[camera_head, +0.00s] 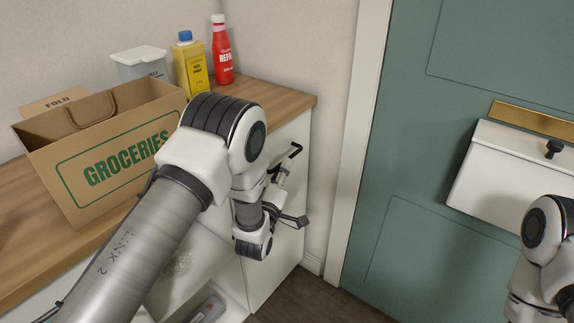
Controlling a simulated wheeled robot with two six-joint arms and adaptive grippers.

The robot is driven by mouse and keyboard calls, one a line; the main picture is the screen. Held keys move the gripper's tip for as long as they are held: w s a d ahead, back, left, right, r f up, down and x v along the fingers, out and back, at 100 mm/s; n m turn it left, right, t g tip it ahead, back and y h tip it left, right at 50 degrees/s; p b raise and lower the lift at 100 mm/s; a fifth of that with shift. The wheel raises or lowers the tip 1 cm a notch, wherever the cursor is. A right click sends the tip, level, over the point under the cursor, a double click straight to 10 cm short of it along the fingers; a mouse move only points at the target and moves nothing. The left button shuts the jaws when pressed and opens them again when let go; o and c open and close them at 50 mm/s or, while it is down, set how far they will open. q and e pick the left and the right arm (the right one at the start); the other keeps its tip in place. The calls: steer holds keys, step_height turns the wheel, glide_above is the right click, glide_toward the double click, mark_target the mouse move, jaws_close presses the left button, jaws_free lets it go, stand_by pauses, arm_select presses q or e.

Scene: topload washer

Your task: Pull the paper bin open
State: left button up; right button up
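The paper bin seems to be the white front panel (277,240) at the right end of the counter; no label shows on it. A black bar handle (292,152) stands out near its top. My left gripper (283,174) is just below the handle, its tips close to the bar. I cannot tell whether they touch it or whether the fingers are open or shut, since they are small and partly hidden by my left arm. The panel looks flush with the counter front. My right arm shows at the lower right edge, with its gripper out of view.
A groceries bag (100,150), a lidded tub (139,64), a yellow bottle (190,68) and a red bottle (222,52) stand on the wooden counter (292,98). A teal door (420,165) with a white box (508,170) is at right. Bare floor (318,302) lies before the panel.

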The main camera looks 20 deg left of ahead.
arm_select(q)
steer(key=x, duration=0.3)
steer(key=shift+w, duration=0.35)
jaws_close()
arm_select(e)
steer(key=shift+f, duration=0.2)
arm_select(q)
steer(key=shift+s+d, duration=0.1)
arm_select(e)
steer(key=shift+s+d, duration=0.1)
